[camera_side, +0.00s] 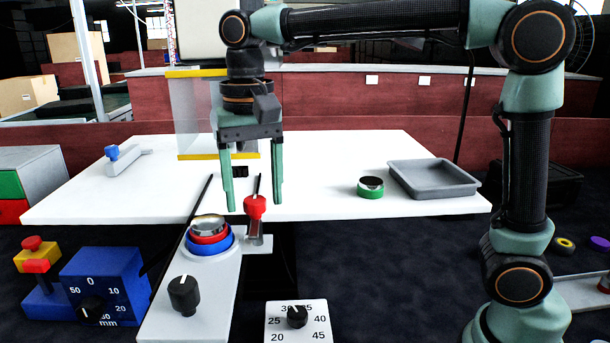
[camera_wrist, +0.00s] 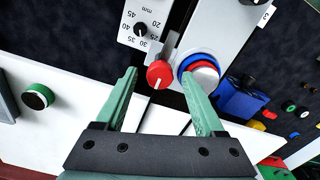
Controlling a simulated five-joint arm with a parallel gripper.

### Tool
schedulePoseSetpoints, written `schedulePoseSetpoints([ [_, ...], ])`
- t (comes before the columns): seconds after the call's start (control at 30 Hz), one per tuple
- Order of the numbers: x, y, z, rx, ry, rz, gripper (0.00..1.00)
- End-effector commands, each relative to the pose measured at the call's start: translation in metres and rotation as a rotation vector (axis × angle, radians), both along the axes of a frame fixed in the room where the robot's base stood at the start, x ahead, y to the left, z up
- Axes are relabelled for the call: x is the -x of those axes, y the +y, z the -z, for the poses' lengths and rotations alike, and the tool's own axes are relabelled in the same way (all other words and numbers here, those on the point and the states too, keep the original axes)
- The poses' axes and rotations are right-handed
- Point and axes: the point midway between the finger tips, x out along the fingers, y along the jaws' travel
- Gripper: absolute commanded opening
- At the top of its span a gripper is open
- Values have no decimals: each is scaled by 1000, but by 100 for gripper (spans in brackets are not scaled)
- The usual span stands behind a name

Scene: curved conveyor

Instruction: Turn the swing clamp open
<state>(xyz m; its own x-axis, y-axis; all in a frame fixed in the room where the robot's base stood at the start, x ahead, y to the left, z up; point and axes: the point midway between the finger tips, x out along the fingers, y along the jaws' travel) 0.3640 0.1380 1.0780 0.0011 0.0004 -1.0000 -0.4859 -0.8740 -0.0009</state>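The swing clamp has a red knob (camera_side: 255,207) on a grey metal arm (camera_side: 256,237), beside a round fixture (camera_side: 209,240) with blue and red rings and a metallic disc on top. In the wrist view the red knob (camera_wrist: 160,74) appears between my fingertips, with the ringed fixture (camera_wrist: 199,72) just to its right. My gripper (camera_side: 253,203) is open and points down, one finger on each side of the knob in the side view. Gaps show between the knob and both fingers. Whether the fingertips are at the knob's height or behind it is hard to tell.
A light grey plate (camera_side: 205,295) carries a black knob (camera_side: 184,294). Blue (camera_side: 108,280) and white (camera_side: 283,326) dial boxes stand nearby. The white table (camera_side: 320,170) holds a green-ringed cylinder (camera_side: 370,188), a grey tray (camera_side: 432,180) and a blue-knobbed grey piece (camera_side: 127,160).

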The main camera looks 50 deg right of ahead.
Motion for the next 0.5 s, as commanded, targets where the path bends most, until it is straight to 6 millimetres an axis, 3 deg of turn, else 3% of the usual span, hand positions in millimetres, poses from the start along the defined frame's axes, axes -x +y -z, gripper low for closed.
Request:
schedulePoseSetpoints([
  [0.17, -1, 0, -7, -1, 0, 1, 71],
  [0.5, -1, 0, -63, -2, -3, 0, 71],
])
